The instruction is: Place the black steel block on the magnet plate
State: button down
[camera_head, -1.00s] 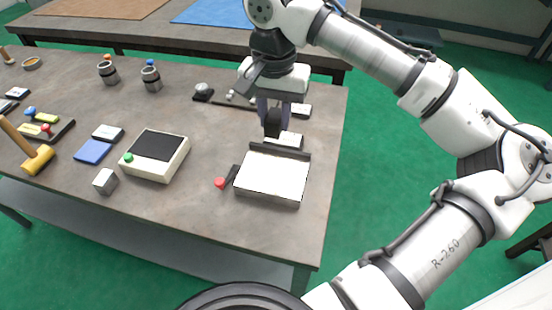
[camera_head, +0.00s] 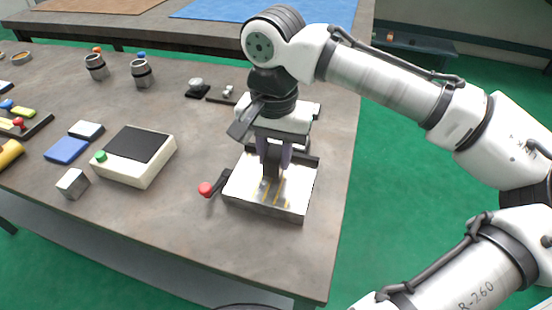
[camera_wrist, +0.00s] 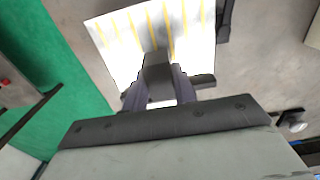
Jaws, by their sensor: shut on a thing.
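The magnet plate (camera_head: 238,186) is a bright, pale slab with yellow stripes and a dark rail along its back edge; it also shows in the wrist view (camera_wrist: 201,33). A dark lever with a red knob (camera_head: 205,189) sticks out at its left. My gripper (camera_head: 273,160) is over the plate, pointing down, shut on the black steel block (camera_head: 271,168). In the wrist view the block (camera_wrist: 157,70) sits between the fingertips (camera_wrist: 158,84), over the striped surface. I cannot tell whether the block touches the plate. The fingers hide part of it.
A cream box with a black top and green button (camera_head: 138,154) stands left of the plate, with a small metal cube (camera_head: 72,183) and blue pad (camera_head: 66,150) beyond. Small fittings (camera_head: 197,89) lie behind.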

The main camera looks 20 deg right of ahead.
aim_at(274, 154)
jog(key=shift+f, duration=0.45)
jog(key=shift+r, duration=0.15)
jog(key=c, duration=1.1)
grip_release()
notch_tip(274, 154, up, 12)
jog(key=shift+p, duration=0.65)
